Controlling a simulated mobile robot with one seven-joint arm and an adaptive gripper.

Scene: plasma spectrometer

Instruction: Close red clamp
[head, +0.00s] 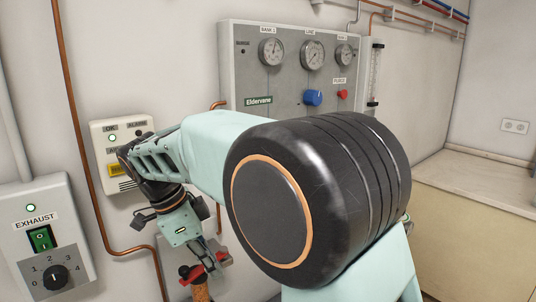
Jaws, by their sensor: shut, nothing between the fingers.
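The red clamp (189,273) shows at the bottom of the head view, left of centre. Red and dark parts of it sit at the top of a brown, cork-coloured piece (201,291) that runs out of the picture. My gripper (208,262) points down at the clamp, and its grey fingers are shut with nothing between them. The fingertips overlap the clamp in the picture; I cannot tell whether they touch it. The gripper hides part of the clamp, so whether its lever is open or closed is unclear.
My arm fills the middle of the view. Behind it is a grey gauge panel (240,75) with dials and a blue knob (313,98). An alarm box (100,140), a copper pipe (77,120) and an exhaust switch box (25,205) are on the left wall. A counter (480,180) stands right.

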